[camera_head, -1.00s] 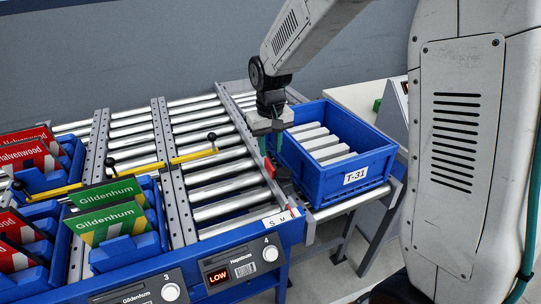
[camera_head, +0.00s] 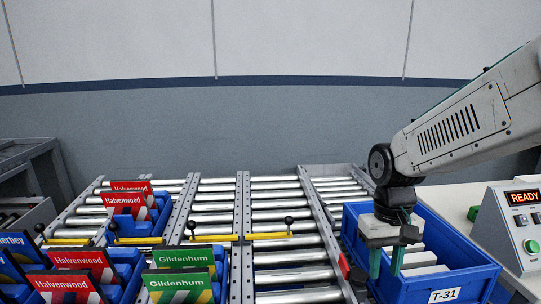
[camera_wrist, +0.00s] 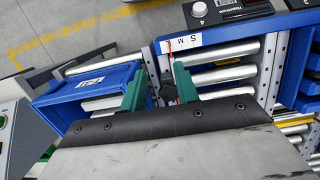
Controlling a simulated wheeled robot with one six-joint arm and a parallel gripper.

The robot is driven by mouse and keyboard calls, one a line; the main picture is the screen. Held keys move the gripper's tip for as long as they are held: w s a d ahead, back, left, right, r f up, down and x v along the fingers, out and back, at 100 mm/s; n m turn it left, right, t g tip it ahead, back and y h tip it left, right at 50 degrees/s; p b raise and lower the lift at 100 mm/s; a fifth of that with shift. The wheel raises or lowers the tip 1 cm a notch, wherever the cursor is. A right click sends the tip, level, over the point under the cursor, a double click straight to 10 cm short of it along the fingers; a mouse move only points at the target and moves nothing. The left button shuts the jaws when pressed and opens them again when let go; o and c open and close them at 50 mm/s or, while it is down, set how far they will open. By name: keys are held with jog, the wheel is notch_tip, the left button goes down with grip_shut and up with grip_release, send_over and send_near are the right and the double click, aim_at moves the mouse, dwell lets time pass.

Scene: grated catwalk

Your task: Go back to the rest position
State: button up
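My gripper (camera_head: 386,262) hangs fingers down over the left side of the blue bin (camera_head: 470,275) labelled T-31. Its two green fingers are apart. In the wrist view my gripper (camera_wrist: 158,88) shows a gap between the fingers with nothing held. Through that gap I see the rail, with a small black knob and a red piece below. The bin, also in the wrist view (camera_wrist: 55,105), lies left of the fingers. It holds pale bars, partly hidden by the gripper. I cannot tell the exact height of the fingertips above the bin wall.
A roller rack (camera_head: 295,275) with several lanes fills the middle; its two right lanes look empty. Green Gildenhum cards (camera_head: 180,290) and red Halvenwood cards (camera_head: 85,262) stand in blue holders at left. A control box (camera_head: 520,225) reading READY stands at right. A wall closes the back.

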jog(key=s+d+r+t, duration=0.1)
jog(key=s+r, duration=0.3)
jog(key=s, duration=0.4)
jog(key=s+d+r+t, duration=0.2)
jog(key=s+r, duration=0.2)
jog(key=s, duration=0.4)
jog(key=shift+s+d+m, duration=0.15)
jog(key=shift+m, duration=0.25)
dwell(1.5)
